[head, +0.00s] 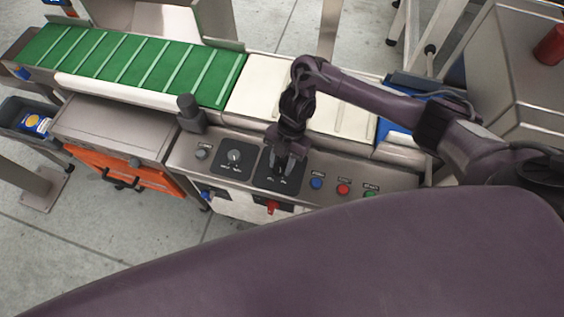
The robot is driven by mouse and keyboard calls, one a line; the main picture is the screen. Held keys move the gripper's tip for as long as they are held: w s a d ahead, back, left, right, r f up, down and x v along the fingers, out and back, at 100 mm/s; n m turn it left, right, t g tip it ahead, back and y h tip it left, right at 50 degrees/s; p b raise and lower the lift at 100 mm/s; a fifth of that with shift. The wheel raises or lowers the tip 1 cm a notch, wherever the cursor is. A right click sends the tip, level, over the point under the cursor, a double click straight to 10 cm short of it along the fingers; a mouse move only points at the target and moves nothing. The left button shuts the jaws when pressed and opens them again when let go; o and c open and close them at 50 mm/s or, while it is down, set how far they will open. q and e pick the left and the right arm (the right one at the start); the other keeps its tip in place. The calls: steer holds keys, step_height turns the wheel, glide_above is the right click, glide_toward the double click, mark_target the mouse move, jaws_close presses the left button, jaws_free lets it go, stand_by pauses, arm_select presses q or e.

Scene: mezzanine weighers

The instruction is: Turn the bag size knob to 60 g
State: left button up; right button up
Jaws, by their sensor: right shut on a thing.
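My right gripper (279,170) points down at the right-hand dark dial plate (266,181) on the steel control panel. It is shut on the knob there, which its fingers mostly hide. I cannot see where that knob points, and the plate's lettering is too small to read, so I cannot confirm by its label that this is the bag size knob. A second knob (234,155), grey and round, sits uncovered on the dark plate just to the left. My left gripper is not in view.
Blue (316,183), red (343,188) and green (369,194) buttons lie right of the gripper. A dark post (189,112) stands at the panel's left. A red handle (272,207) sits below. The green belt (130,62) runs behind, and an orange bin (120,172) is at left.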

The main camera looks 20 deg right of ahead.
steer(key=shift+w+a+r+n+g+h, duration=0.1)
steer(key=shift+n+g+h, duration=0.3)
steer(key=shift+n, duration=1.2)
steer(key=o, duration=1)
steer(key=shift+c, duration=0.2)
steer(key=p+v, duration=0.1)
steer(key=v, duration=0.6)
steer(key=shift+w+r+p, duration=0.2)
steer(key=shift+r+p, duration=0.1)
steer(key=shift+p, duration=0.05)
